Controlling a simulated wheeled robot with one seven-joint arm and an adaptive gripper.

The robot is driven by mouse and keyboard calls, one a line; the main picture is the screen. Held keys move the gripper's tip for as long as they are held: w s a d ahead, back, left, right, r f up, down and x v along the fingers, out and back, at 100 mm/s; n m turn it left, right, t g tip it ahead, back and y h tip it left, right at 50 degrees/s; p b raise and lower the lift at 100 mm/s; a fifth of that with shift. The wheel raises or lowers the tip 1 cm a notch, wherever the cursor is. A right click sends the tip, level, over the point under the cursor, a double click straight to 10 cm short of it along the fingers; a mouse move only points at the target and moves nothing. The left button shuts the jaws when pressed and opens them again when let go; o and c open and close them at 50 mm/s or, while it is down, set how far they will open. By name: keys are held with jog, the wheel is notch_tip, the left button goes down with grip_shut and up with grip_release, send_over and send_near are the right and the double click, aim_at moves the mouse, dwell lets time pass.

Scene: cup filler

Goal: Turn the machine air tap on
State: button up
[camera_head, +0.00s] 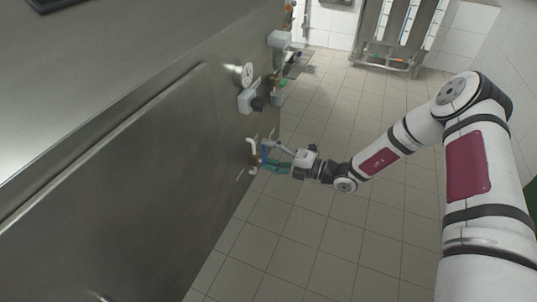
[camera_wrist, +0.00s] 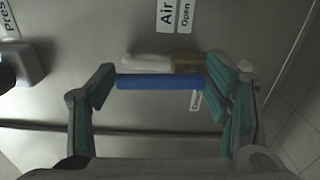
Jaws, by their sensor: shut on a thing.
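The air tap has a blue lever handle (camera_wrist: 160,82), lying across the wrist view beside a white and brass fitting (camera_wrist: 180,65) on the steel machine panel. Labels reading "Air" (camera_wrist: 167,15) and "Open" (camera_wrist: 186,14) are above it in that view. My gripper (camera_wrist: 158,90) has its two teal fingers at the two ends of the blue handle and is shut on it. In the head view my gripper (camera_head: 270,158) is at the side of the machine, at the blue handle (camera_head: 264,151) in front of a white pipe (camera_head: 252,154). The fingers partly hide the handle there.
The steel machine (camera_head: 130,160) fills the left. A gauge (camera_head: 245,73) and grey boxes (camera_head: 246,98) stick out of its side beyond the tap. A metal rack (camera_head: 395,35) stands at the back. The tiled floor (camera_head: 320,235) beside the machine is clear.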

jog(key=shift+w+m, duration=0.1)
jog(key=shift+m, duration=0.3)
jog(key=o, duration=1.7)
jog(key=shift+d, duration=0.15)
jog(key=v, duration=1.1)
jog(key=shift+d, duration=0.35)
